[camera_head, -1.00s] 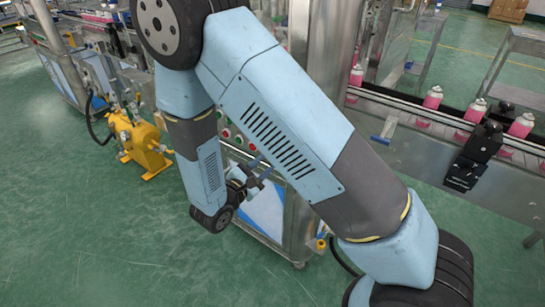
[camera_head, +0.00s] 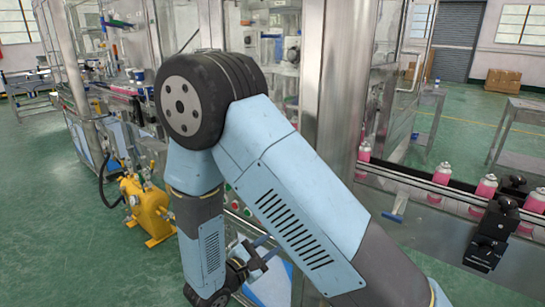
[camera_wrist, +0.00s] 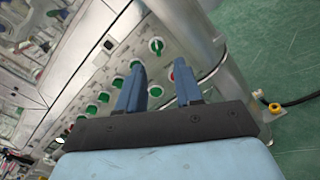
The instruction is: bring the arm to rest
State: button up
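My arm, light blue and dark grey, fills the middle of the head view, folded with its forearm hanging down on the left. My gripper (camera_head: 262,258) is at the lower end of the forearm, in front of the machine's lower front. In the wrist view its two blue fingers (camera_wrist: 158,92) stand apart with nothing between them, so it is open and empty. Beyond the fingers is the machine's control panel (camera_wrist: 118,62) with several green knobs and a red one. I cannot tell the exact gap between fingers and panel.
A steel conveyor (camera_head: 410,190) carries several pink cans (camera_head: 442,173) on the right. A yellow pump unit (camera_head: 148,212) stands on the floor at left. A steel post (camera_head: 340,80) rises behind my arm. Green floor (camera_head: 60,200) is clear at the left. A steel table (camera_head: 520,135) stands far right.

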jog(key=s+d+r+m+g, duration=0.3)
jog(key=d+r+m+g, duration=1)
jog(key=d, duration=0.5)
jog(key=s+d+r+m+t+y, duration=0.2)
jog(key=s+d+r+m+y, duration=0.1)
jog(key=r, duration=0.5)
jog(key=s+d+r+m+t+y, duration=0.3)
jog(key=s+d+r+m+y, duration=0.1)
jog(key=s+r+y, duration=0.3)
jog(key=shift+s+r+m+y, duration=0.35)
jog(key=shift+s+m+y, duration=0.4)
jog(key=shift+s, duration=0.2)
jog(key=shift+d, duration=0.1)
